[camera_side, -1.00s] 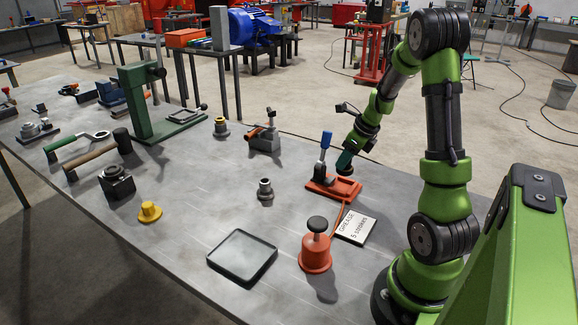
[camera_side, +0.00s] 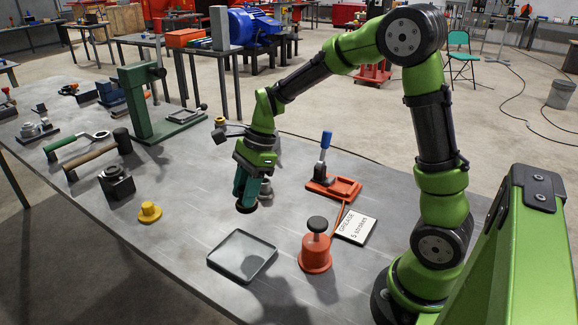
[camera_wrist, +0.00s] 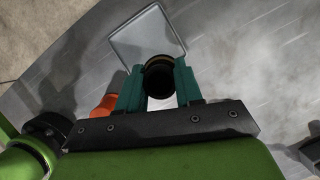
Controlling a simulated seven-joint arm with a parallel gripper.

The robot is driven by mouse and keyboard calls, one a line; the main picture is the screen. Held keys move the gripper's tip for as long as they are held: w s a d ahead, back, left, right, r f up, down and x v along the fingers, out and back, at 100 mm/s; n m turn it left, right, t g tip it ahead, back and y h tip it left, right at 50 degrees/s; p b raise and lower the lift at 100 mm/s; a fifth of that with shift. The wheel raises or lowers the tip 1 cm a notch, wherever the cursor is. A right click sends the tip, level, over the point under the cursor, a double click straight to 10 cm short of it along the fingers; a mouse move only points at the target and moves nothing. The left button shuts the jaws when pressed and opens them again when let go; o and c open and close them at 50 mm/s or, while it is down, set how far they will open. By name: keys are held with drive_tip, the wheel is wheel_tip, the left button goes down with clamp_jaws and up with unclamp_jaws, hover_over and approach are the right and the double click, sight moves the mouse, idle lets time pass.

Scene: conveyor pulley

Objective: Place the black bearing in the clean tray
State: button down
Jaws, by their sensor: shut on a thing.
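My gripper (camera_side: 246,199) has teal fingers pointing down and is shut on the black bearing (camera_side: 246,208). It holds the bearing above the table, just behind the clean tray. In the wrist view the bearing (camera_wrist: 159,78) is a dark ring between the two teal fingers of my gripper (camera_wrist: 159,84). The clean tray (camera_side: 270,263) is a square, shallow, dark-rimmed tray at the table's front, and looks empty. It also shows in the wrist view (camera_wrist: 124,38), beyond the bearing, which covers part of its near edge.
A red grease pot with a black knob (camera_side: 316,252) stands right of the tray, beside a "GREASE 5 strokes" card (camera_side: 356,228). An orange fixture with a blue handle (camera_side: 334,187) is behind. A yellow flanged part (camera_side: 149,212) sits left. A grey fitting (camera_side: 266,194) is partly hidden behind my gripper.

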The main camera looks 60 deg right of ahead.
drive_tip(key=s+a+n+g, duration=0.1)
drive_tip(key=s+a+n, duration=0.1)
drive_tip(key=a+n, duration=0.25)
drive_tip(key=f, duration=0.9)
drive_tip(key=shift+w+a+f, duration=0.2)
drive_tip(key=shift+a+f, duration=0.1)
drive_tip(key=shift+f, duration=0.15)
drive_tip(key=c, duration=0.7)
unclamp_jaws()
drive_tip(key=shift+c, duration=0.2)
